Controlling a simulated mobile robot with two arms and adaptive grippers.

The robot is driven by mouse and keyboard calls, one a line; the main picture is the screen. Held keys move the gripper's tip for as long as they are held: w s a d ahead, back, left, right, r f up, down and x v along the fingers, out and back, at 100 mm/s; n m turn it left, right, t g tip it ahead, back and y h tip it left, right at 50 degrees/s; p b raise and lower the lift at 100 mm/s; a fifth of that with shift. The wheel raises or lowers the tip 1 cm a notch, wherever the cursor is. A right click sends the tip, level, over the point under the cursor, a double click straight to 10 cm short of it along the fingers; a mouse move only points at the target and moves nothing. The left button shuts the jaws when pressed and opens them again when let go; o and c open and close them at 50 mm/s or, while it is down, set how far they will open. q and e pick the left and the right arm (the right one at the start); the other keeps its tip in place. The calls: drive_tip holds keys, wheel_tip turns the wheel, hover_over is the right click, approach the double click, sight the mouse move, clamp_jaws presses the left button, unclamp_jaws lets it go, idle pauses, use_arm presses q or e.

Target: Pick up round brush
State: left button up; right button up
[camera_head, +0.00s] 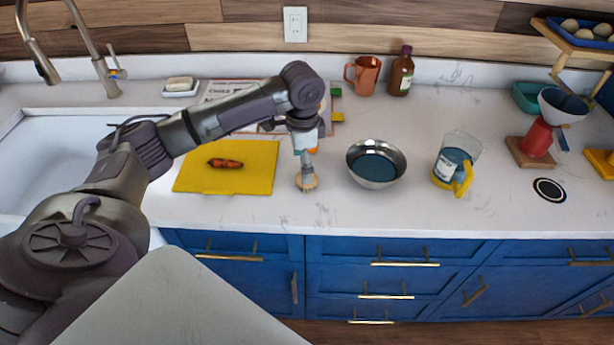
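The round brush (307,183) is on the white counter between the yellow cutting board and the metal bowl. Its pale round head is low, at the counter surface, and a short grey part rises above it toward my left gripper. My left gripper (306,151) points down directly above the brush head, at the end of the arm that comes in from the left. The fingers are small and partly hidden by the wrist, so I cannot tell whether they are closed on the brush. My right gripper is out of view.
A metal bowl (376,184) and a clear jug (456,160) stand right. Behind are a copper mug (364,75) and brown bottle (401,72). The front counter right of the brush is clear.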

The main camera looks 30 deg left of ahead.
use_arm(q)
drive_tip(key=f, duration=0.1)
drive_tip(key=f+p, duration=0.1)
drive_tip(key=shift+w+d+f, duration=0.2)
drive_tip(key=shift+w+f, duration=0.1)
drive_tip(key=shift+w, duration=0.1)
wheel_tip(320, 180, down, 2)
drive_tip(key=shift+f+p, duration=0.1)
drive_tip(key=shift+p, duration=0.2)
drive_tip(key=shift+w+f, duration=0.1)
drive_tip(key=shift+f, duration=0.2)
drive_tip(key=shift+c, duration=0.5)
drive_tip(key=c, duration=1.1)
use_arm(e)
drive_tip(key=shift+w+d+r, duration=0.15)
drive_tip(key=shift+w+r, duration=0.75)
use_arm(q)
drive_tip(key=shift+r, duration=0.1)
